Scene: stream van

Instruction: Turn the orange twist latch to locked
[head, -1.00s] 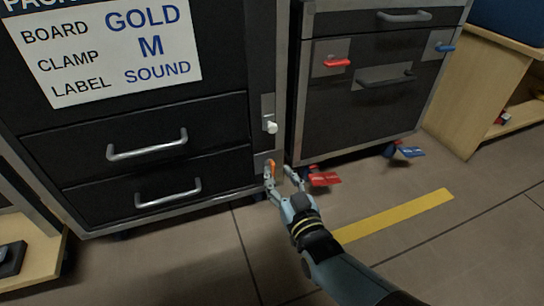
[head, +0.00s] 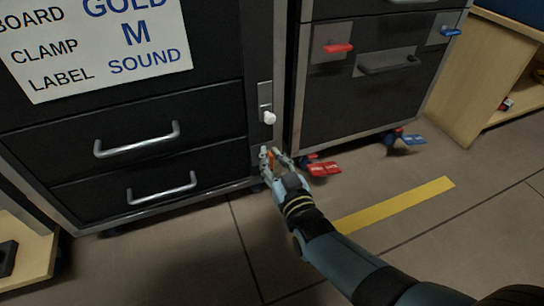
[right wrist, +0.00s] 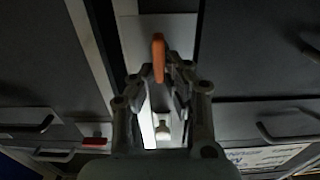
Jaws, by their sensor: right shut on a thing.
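The orange twist latch (head: 271,159) is low on the edge strip of the black case, below a white knob (head: 269,118). My right gripper (head: 270,156) is at the latch, one finger on each side, shut on its handle. In the right wrist view the orange handle (right wrist: 158,57) stands upright in the picture between the fingertips (right wrist: 166,72), against a light plate (right wrist: 133,45). The fingers hide part of the latch. My left gripper is not in view.
Two silver drawer handles (head: 137,141) are left of the latch. A second black case (head: 355,95) with a red latch (head: 338,48) and a blue latch (head: 450,31) stands right. Red pedals (head: 324,169) and blue pedals (head: 412,140) stick out at floor level. Floor in front is open.

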